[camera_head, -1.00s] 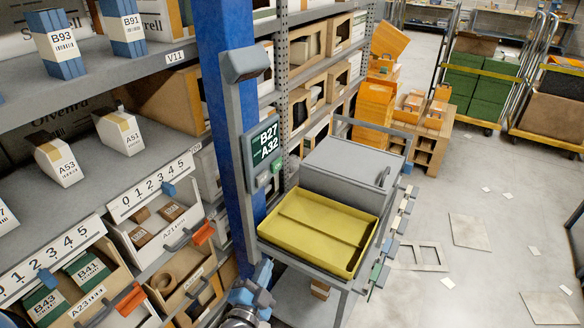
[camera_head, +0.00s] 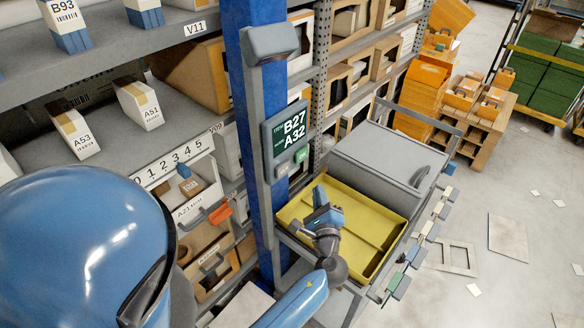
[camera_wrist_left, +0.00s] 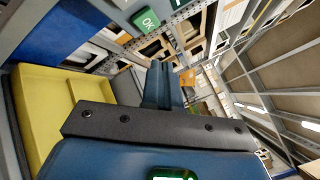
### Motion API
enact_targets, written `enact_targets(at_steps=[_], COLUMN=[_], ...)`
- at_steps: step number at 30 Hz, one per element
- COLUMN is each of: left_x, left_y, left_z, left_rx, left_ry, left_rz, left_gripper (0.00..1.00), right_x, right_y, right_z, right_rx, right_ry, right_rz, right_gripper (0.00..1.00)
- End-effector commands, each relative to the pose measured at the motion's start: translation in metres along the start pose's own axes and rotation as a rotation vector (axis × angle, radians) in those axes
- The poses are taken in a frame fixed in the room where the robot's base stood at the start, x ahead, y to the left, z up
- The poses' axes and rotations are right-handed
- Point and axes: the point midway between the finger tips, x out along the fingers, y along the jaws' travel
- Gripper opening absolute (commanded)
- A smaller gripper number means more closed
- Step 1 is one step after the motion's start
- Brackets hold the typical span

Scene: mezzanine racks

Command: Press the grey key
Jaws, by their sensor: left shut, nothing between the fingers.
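The display panel (camera_head: 286,135) on the blue post reads B27 and A32. The small grey key (camera_head: 282,170) is at its lower edge, left of the green key (camera_head: 301,155). The green key reads OK in the left wrist view (camera_wrist_left: 147,20); I cannot clearly make out the grey key there. My left gripper (camera_head: 320,192) is in front of the yellow tray, below and right of the keys in the head view, and apart from them. Its fingers (camera_wrist_left: 163,82) are shut with nothing between them. My right gripper is not in view.
The yellow tray (camera_head: 375,262) and a grey box (camera_head: 385,160) sit on a cart right of the post (camera_head: 240,90). Shelves with bins and cartons are on the left. Open floor (camera_head: 520,190) lies to the right.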

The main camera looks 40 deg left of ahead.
Motion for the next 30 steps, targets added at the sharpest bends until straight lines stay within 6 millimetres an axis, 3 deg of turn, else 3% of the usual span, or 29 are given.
enact_targets(at_steps=[16,30], left_x=[0.004,0.039], left_y=[0.002,0.028], left_z=[0.002,0.029], left_rx=[0.003,0.003], left_ry=[0.003,0.001], left_rz=[-0.001,0.0], left_gripper=[0.0,0.0], right_x=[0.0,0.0], right_y=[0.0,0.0], right_z=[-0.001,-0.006], right_rx=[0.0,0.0], right_ry=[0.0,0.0], right_rz=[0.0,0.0], right_gripper=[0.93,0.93])
